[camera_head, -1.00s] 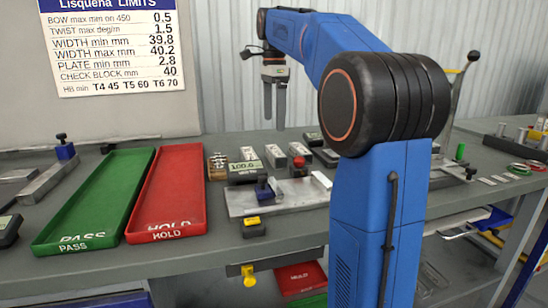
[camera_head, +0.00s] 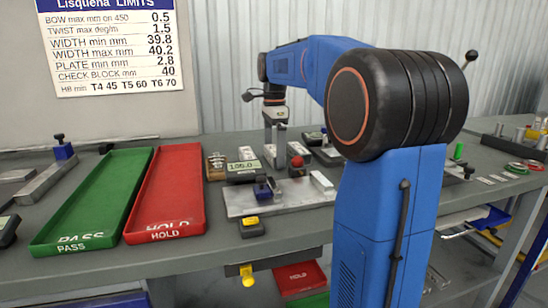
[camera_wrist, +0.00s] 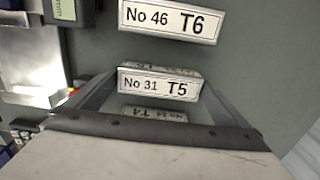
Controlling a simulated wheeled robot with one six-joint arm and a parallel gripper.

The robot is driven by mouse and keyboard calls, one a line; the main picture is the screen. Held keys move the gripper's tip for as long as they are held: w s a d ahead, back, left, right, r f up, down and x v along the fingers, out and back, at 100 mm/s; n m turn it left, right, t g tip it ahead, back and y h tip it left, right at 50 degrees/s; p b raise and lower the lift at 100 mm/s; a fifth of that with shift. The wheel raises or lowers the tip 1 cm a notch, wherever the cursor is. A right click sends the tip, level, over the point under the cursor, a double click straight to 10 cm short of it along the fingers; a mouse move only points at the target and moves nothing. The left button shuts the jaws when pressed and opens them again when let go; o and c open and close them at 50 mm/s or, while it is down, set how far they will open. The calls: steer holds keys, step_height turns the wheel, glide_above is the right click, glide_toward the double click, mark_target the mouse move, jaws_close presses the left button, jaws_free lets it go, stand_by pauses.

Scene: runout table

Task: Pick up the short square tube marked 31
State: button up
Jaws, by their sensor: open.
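The short tube marked No 31 T5 (camera_wrist: 160,84) lies on the grey bench in the wrist view, its label facing the camera. My gripper (camera_head: 275,163) is open and low among the short tubes in the head view. In the wrist view its two grey fingers stand left and right of tube 31, with the tube between them; I cannot tell whether they touch it. The near part of that space is hidden by my gripper's body. In the head view I cannot read which tube is 31.
A tube marked No 46 T6 (camera_wrist: 170,20) lies just beyond, and another labelled T4 (camera_wrist: 155,113) shows nearer. A display (camera_head: 243,166), a red knob (camera_head: 297,161) and a metal plate (camera_head: 240,204) are close. The green PASS tray (camera_head: 52,240) and red HOLD tray (camera_head: 135,228) stand left.

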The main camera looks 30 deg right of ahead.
steer(key=shift+f, duration=0.1)
steer(key=c, duration=0.8)
